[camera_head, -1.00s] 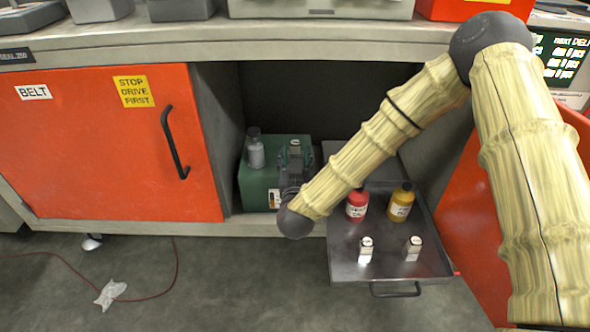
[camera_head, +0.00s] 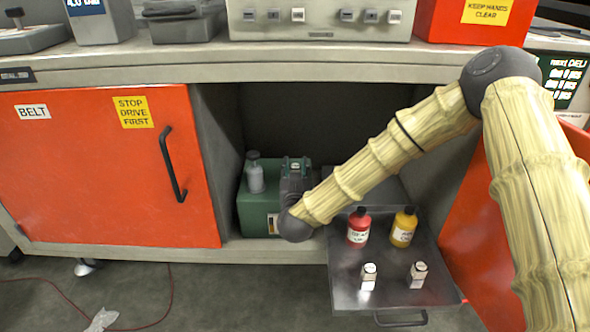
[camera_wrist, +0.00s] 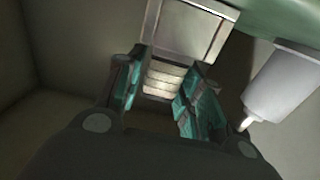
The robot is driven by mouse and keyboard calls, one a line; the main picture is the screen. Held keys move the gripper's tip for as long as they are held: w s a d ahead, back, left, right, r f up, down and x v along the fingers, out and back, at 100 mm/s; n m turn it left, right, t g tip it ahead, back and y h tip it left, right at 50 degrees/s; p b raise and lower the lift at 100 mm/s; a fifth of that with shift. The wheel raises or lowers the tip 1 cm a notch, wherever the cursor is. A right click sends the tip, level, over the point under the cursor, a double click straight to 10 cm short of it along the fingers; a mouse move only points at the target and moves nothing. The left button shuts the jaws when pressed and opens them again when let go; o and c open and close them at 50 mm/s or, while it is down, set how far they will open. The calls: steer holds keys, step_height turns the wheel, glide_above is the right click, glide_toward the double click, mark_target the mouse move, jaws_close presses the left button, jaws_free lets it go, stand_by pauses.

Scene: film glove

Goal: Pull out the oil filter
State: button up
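A green housing (camera_head: 250,212) sits inside the open cabinet, with a grey bottle-like cylinder with a dark cap (camera_head: 255,178) on top. In the wrist view, a pale metal block with a ridged narrow end (camera_wrist: 165,78) projects from the housing; it may be the oil filter, but I see no readable label. My gripper (camera_wrist: 158,95) is open, its teal-padded fingers on either side of the ridged end. A gap shows at least on the right; contact on the left is unclear. In the head view, my gripper (camera_head: 296,168) is beside the housing and partly hides it.
A pulled-out metal tray (camera_head: 390,285) holds red (camera_head: 359,228) and yellow (camera_head: 403,228) bottles and two small white-labelled items. An orange door (camera_head: 110,170) stands left of the opening. The counter (camera_head: 230,70) overhangs it. The cylinder (camera_wrist: 280,85) is close right of my fingers.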

mark_target(295, 166)
steer(key=c, duration=0.5)
steer(key=shift+c, duration=0.2)
steer(key=shift+r+p, duration=0.65)
steer(key=shift+p, duration=0.25)
steer(key=shift+r+p, duration=1.9)
steer(key=shift+r, duration=0.2)
steer(key=shift+r, duration=0.2)
steer(key=shift+r+p, duration=1.5)
steer(key=shift+p, duration=0.2)
steer(key=shift+f, duration=0.1)
